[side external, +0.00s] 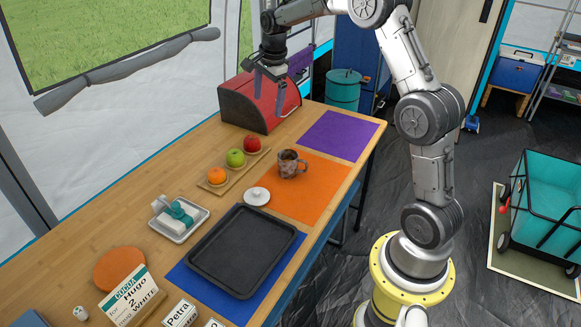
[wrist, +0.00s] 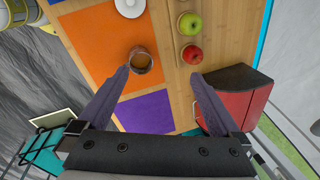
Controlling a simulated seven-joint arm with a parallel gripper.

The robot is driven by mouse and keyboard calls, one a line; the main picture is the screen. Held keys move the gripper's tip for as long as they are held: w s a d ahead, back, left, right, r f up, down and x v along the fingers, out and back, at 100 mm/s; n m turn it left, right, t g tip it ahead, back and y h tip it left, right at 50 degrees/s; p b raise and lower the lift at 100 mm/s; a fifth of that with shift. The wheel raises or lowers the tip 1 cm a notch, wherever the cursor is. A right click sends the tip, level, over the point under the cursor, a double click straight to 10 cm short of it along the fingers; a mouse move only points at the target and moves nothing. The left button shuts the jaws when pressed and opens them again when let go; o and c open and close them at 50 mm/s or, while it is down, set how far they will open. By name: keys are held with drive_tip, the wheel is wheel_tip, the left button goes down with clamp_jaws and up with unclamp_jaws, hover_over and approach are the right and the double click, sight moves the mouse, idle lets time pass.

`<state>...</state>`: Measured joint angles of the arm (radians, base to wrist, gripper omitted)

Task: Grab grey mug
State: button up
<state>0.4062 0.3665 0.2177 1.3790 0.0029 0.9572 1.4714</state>
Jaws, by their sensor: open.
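A grey-brown patterned mug (side external: 289,164) stands upright on the orange mat (side external: 310,195), near its back left edge, with brown contents or interior. In the wrist view the mug (wrist: 139,61) is ahead of the fingers, a little left of centre. My gripper (side external: 268,96) is open and empty, raised in front of the red box and well above the table. In the wrist view my gripper (wrist: 160,77) shows two spread fingers with nothing between them but table and mats.
A red bread box (side external: 243,104) stands behind the mug. A board with a red apple (side external: 251,144), a green apple (side external: 235,158) and an orange (side external: 217,176) lies left of it. A white round lid (side external: 257,196) and black tray (side external: 243,250) are nearer. The purple mat (side external: 338,135) is bare.

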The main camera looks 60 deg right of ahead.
drive_tip(key=d+f+m+g, duration=0.1)
drive_tip(key=d+f, duration=0.4)
drive_tip(key=f, duration=0.3)
drive_tip(key=g+y, duration=0.1)
approach(289, 160)
drive_tip(key=s+a+f, duration=0.1)
drive_tip(key=a+f, duration=0.1)
drive_tip(key=a, duration=0.1)
drive_tip(key=shift+m, duration=0.3)
drive_tip(key=shift+s+d+f, duration=0.1)
drive_tip(key=shift+d+f, duration=0.05)
drive_tip(key=shift+f, duration=1.45)
drive_tip(key=shift+d+f, duration=0.15)
drive_tip(key=shift+f, duration=1.5)
drive_tip(key=shift+c, duration=0.3)
drive_tip(key=c, duration=1.2)
drive_tip(key=shift+r, duration=0.2)
